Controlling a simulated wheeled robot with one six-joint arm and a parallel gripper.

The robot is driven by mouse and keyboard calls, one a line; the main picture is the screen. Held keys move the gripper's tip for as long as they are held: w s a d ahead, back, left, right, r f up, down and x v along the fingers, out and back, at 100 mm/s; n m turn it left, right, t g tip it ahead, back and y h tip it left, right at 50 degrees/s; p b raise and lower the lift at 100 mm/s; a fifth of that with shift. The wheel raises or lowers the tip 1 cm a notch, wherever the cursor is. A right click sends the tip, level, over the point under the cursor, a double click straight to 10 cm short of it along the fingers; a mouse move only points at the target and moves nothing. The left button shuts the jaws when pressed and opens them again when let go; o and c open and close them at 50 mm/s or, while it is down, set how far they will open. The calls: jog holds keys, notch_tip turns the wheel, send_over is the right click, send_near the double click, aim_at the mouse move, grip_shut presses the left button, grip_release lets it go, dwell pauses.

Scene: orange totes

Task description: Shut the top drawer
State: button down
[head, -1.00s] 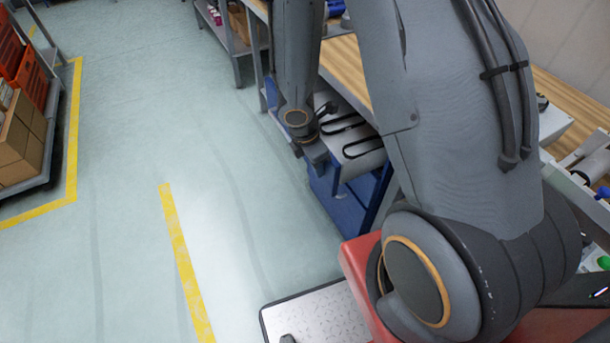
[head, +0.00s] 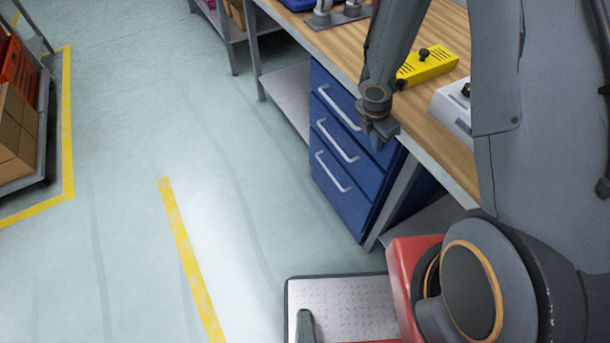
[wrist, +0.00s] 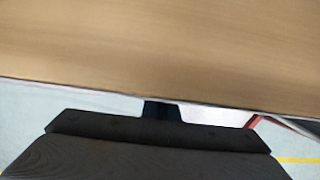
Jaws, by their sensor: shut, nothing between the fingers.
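The blue drawer unit (head: 345,205) stands under the wooden workbench in the head view. Its top drawer (head: 330,88) looks flush with the two drawers below, and its pale handle (head: 338,108) is in plain view. My gripper (head: 380,142) is shut and empty, pointing down at the right end of the top drawer front, just beyond the bench edge. The head view does not show whether it touches the front. In the wrist view my gripper (wrist: 162,112) shows dark at the bench edge, with no drawer visible there.
The wooden bench top (head: 315,32) is close to my gripper and fills the upper wrist view. A yellow box (head: 430,66) and a white device (head: 452,108) stand on it. A rack with cardboard boxes (head: 15,125) is at far left. The floor between is clear.

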jog(key=shift+w+d+r, duration=0.1)
jog(key=shift+w+d, duration=0.1)
jog(key=shift+d, duration=0.2)
jog(key=shift+a, duration=0.15)
jog(key=s+a+r, duration=0.3)
jog(key=a+r, duration=0.3)
jog(key=r, duration=0.3)
jog(key=shift+s+r+p, duration=0.15)
jog(key=shift+r+p, duration=0.15)
jog(key=shift+p, duration=0.15)
jog(key=shift+a, duration=0.1)
